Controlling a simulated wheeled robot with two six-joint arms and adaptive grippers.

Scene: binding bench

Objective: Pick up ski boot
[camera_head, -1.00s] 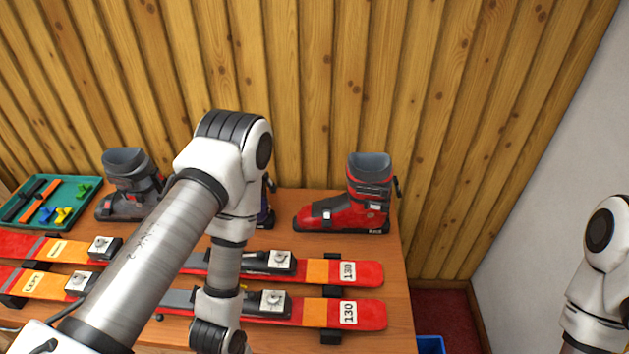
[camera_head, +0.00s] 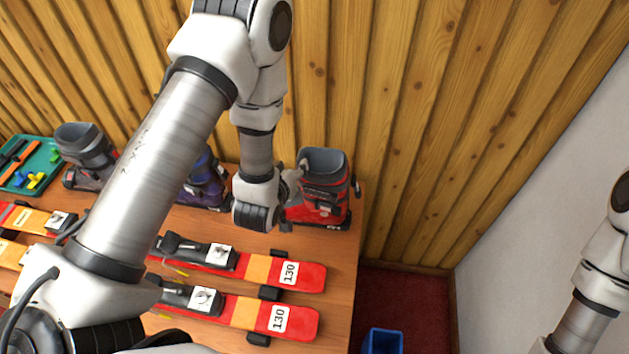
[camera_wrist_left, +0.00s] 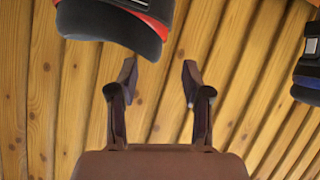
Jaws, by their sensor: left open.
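A red ski boot (camera_head: 323,208) with a dark grey cuff stands upright at the right end of the wooden bench; its lower left part is hidden behind my left arm. My left gripper (camera_head: 292,182) is beside its left side in the head view. In the left wrist view my left gripper (camera_wrist_left: 159,80) is open and nothing is between its fingers. The red boot (camera_wrist_left: 125,22) is partly in that view at the top, above the fingertips. A grey boot (camera_head: 85,150) and a purple boot (camera_head: 208,187) stand further left. My right gripper is out of view.
Red and orange skis (camera_head: 312,275) with bindings lie along the front of the bench. A green tray (camera_head: 45,165) with small tools is at far left. A wooden plank wall (camera_head: 400,130) rises close behind the boots. A blue bin (camera_head: 383,341) is on the floor, right.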

